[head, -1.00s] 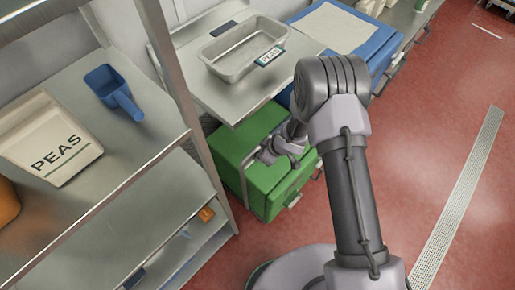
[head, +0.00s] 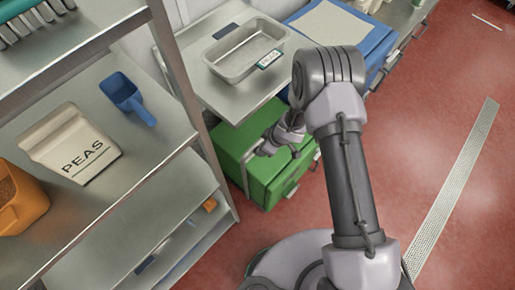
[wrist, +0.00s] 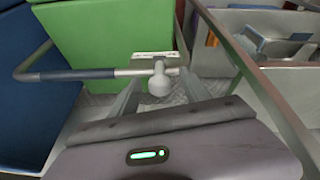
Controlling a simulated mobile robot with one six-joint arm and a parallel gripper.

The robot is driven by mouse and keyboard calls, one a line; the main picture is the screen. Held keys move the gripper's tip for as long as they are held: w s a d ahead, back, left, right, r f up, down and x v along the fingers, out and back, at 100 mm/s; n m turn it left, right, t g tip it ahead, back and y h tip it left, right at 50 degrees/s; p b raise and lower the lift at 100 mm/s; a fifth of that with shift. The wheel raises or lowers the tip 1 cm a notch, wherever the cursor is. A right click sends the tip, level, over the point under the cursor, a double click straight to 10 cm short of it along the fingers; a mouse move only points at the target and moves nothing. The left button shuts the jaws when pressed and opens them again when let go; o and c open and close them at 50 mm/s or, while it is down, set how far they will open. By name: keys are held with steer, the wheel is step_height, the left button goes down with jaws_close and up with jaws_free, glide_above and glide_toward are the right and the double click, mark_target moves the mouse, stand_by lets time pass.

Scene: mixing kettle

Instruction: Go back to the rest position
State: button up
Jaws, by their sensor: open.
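My gripper (head: 270,146) is low in front of the green box (head: 280,175), in the head view, beside its handle. In the wrist view the gripper (wrist: 158,88) shows two grey fingers spread apart, with nothing held between them. A metal bar handle with a dark blue sleeve (wrist: 75,75) crosses just beyond the fingers, close to a rounded grey knob. I cannot tell whether the fingers touch the bar. My arm reaches down and blocks part of the green box.
A metal pan labelled PEAS (head: 245,55) stands on a steel counter (head: 215,100) above the green box. A blue box (head: 350,35) is to its right. Red floor is free at right.

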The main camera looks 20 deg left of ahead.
steer(key=shift+v, duration=1)
steer(key=shift+p, duration=0.3)
